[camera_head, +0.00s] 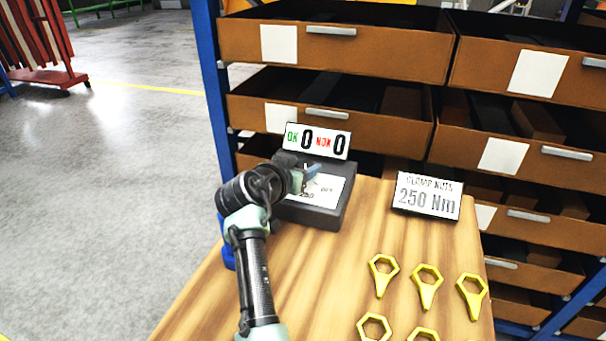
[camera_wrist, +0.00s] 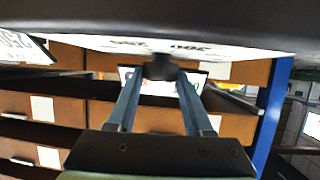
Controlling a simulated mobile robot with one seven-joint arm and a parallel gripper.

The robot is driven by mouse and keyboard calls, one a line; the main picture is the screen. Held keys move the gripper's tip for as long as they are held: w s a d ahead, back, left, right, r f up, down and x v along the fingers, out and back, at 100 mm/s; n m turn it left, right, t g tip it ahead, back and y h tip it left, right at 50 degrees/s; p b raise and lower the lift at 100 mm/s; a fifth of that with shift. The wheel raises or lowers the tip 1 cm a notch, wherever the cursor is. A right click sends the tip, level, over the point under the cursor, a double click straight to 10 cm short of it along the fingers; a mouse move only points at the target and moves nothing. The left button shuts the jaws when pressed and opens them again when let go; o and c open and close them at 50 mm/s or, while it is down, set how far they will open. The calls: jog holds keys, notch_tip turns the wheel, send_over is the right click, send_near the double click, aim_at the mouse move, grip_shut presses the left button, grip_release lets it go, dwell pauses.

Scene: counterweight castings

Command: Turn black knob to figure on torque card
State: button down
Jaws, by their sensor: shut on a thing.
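The black knob (camera_wrist: 160,68) shows in the wrist view between the tips of my gripper (camera_wrist: 160,75), which is shut on it. In the head view my gripper (camera_head: 312,178) reaches over the dark torque box (camera_head: 338,212) and hides the knob. The box has a white dial face (camera_head: 325,192) with small figures, seen edge-on in the wrist view (camera_wrist: 230,50). The knob's pointed setting cannot be read. The torque card (camera_head: 427,198) stands to the right on the table and reads "CLAMP NUTS 250 Nm". Part of it shows at the wrist view's upper left (camera_wrist: 22,45).
A counter sign (camera_head: 317,141) behind the box reads OK 0, NOK 0. Several yellow ring-ended pieces (camera_head: 426,285) lie on the wooden table (camera_head: 305,280) at front right. A rack with brown drawers (camera_head: 335,50) and a blue post (camera_head: 212,90) stands behind. Open floor lies left.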

dwell(0.4)
jog(key=shift+c, duration=1.5)
grip_release()
jog(key=v, duration=1.3)
jog(key=shift+p, duration=0.45)
